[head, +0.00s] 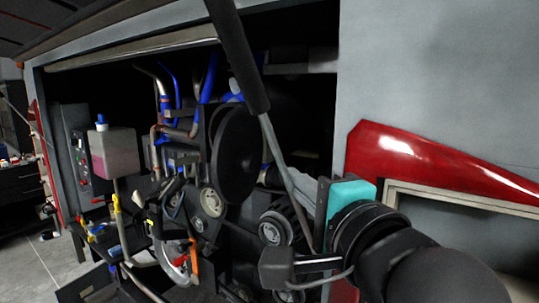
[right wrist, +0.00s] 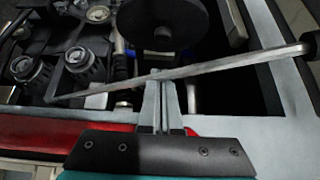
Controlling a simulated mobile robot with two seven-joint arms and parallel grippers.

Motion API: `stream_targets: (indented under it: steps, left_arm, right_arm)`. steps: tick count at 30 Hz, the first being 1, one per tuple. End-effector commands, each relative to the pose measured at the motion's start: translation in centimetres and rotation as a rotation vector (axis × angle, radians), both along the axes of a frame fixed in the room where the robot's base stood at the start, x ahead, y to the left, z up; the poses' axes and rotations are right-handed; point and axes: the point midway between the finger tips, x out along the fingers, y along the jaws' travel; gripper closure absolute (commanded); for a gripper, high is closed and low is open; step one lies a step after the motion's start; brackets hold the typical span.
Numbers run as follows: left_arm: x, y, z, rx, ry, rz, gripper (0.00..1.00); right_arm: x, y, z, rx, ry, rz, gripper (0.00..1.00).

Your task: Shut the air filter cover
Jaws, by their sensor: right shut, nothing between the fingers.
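A large round black disc (head: 236,155) stands on edge at the front of the engine in the open bay. It may be the air filter cover, but I cannot tell for sure, nor whether it is shut. It also shows at the top of the right wrist view (right wrist: 163,22). My right gripper (head: 270,170) is shut and empty, pointing into the bay to the right of the disc. Its grey fingers (right wrist: 164,90) lie together and point towards the disc, apart from it in the picture. My left gripper is not in view.
A grey strut (head: 279,150) slants down across the bay and crosses near my right fingertips (right wrist: 195,70); contact cannot be told. Pulleys (head: 212,202), pipes (head: 162,85) and a pink fluid tank (head: 114,152) crowd the bay. A red stripe (head: 400,150) marks the body panel at right.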

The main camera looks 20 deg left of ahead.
Motion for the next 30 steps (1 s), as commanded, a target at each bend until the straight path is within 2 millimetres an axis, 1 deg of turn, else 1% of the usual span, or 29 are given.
stream_targets:
  steps: [1,3,7,12,17,30]
  left_arm:
    - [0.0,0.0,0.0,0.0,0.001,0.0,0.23]
    - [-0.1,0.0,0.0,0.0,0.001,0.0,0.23]
    - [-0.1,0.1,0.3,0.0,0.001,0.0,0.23]
    - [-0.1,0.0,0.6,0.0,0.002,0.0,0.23]
    - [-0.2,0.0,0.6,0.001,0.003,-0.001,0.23]
    - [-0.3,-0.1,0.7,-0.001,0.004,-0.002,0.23]
  right_arm:
    - [0.8,0.5,0.0,-0.004,0.0,-0.002,1.0]
    - [1.5,1.0,-0.1,-0.002,0.001,-0.002,1.0]
    - [1.8,3.0,0.1,-0.002,-0.001,0.002,1.0]
    - [2.1,4.5,0.1,-0.001,-0.001,0.0,1.0]
    - [2.1,4.9,0.1,0.001,-0.002,-0.001,1.0]
    - [2.0,5.0,0.1,0.001,0.0,-0.003,1.0]
